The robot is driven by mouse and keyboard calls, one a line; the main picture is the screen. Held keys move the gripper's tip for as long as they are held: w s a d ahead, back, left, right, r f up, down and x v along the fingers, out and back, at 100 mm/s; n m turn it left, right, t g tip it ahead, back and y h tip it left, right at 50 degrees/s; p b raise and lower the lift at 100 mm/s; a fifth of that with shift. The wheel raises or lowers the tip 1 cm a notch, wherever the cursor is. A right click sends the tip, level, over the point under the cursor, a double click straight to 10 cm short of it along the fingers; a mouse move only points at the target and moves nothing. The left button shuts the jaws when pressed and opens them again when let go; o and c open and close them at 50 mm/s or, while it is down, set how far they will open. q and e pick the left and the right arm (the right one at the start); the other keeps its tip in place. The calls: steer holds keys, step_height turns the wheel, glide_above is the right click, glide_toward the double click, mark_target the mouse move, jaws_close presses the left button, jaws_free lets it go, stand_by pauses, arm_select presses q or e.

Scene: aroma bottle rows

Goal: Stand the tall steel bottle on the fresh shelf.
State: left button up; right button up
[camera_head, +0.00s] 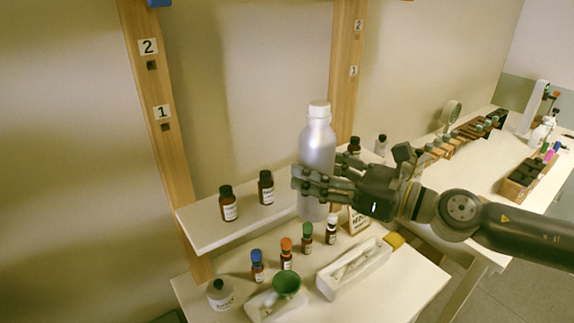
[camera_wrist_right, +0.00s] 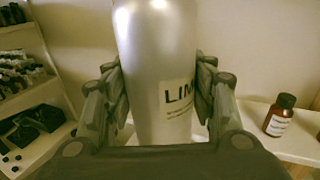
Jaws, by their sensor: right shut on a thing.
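The tall steel bottle (camera_head: 317,148) is silver-grey with a white cap and stands upright in my right gripper (camera_head: 316,180). In the right wrist view the bottle (camera_wrist_right: 157,75) fills the space between both fingers (camera_wrist_right: 158,100), and its label shows "LIM". A white shelf (camera_head: 240,226) between two wooden posts lies behind it. The bottle's lower end overlaps the shelf's front edge in the head view, and I cannot tell whether it touches. No readable name marks this shelf as the fresh one. My left gripper is out of view.
Two brown bottles (camera_head: 228,204) (camera_head: 266,188) stand on the shelf's left part; another dark-capped one (camera_head: 354,146) is behind my gripper. Below are small colour-capped bottles (camera_head: 286,255), a green funnel (camera_head: 287,284), a white tray (camera_head: 328,286) and a small sign (camera_head: 358,220).

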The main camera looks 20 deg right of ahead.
steer(key=shift+w+d+r, duration=0.1)
steer(key=shift+w+r, duration=0.1)
steer(key=shift+w, duration=0.2)
steer(key=w+f+p, duration=0.1)
steer(key=w+f, duration=0.1)
steer(key=w, duration=0.5)
steer(key=w+d+f+p, duration=0.1)
steer(key=w+f+p, duration=0.1)
steer(key=w, duration=0.6)
steer(key=shift+d+f+p, duration=0.25)
steer(key=shift+f+p, duration=0.05)
steer(key=shift+f, duration=0.15)
steer(key=shift+f, duration=0.1)
steer(key=shift+f+b, duration=0.15)
steer(key=shift+b, duration=0.15)
steer(key=o, duration=1.6)
steer(key=shift+s, duration=0.1)
